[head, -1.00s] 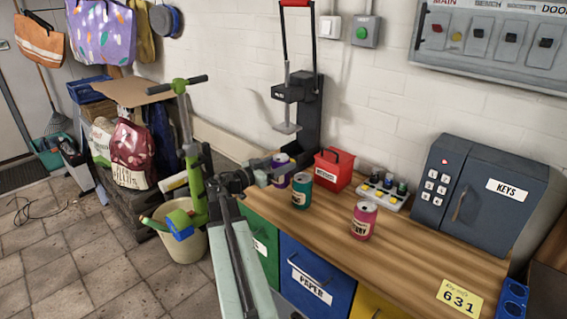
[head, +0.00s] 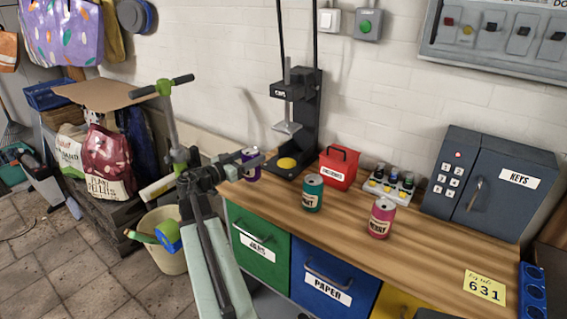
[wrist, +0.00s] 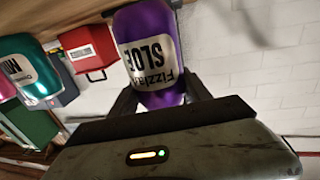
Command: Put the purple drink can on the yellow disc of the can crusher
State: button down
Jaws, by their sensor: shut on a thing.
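The purple drink can (head: 251,163) is at the left end of the wooden counter, held by my gripper (head: 246,166). In the wrist view the purple can (wrist: 150,50) sits between the two dark fingers, and its label appears upside down. The yellow disc (head: 287,163) lies bare on the base of the black can crusher (head: 306,110), just right of the purple can. The crusher's grey press plate (head: 287,128) is raised above the disc. I cannot tell whether the can touches the counter.
A teal can (head: 313,193) and a pink can (head: 382,218) stand on the counter. A red box (head: 339,168) is beside the crusher. A button panel (head: 388,187) and a dark key safe (head: 482,185) are farther right.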

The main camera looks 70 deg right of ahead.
jog(key=x, duration=0.6)
jog(key=f+b+x, duration=0.1)
jog(key=x, duration=1.1)
jog(key=shift+f+b, duration=0.4)
jog(key=shift+r, duration=0.15)
jog(key=shift+c, duration=2.4)
grip_release()
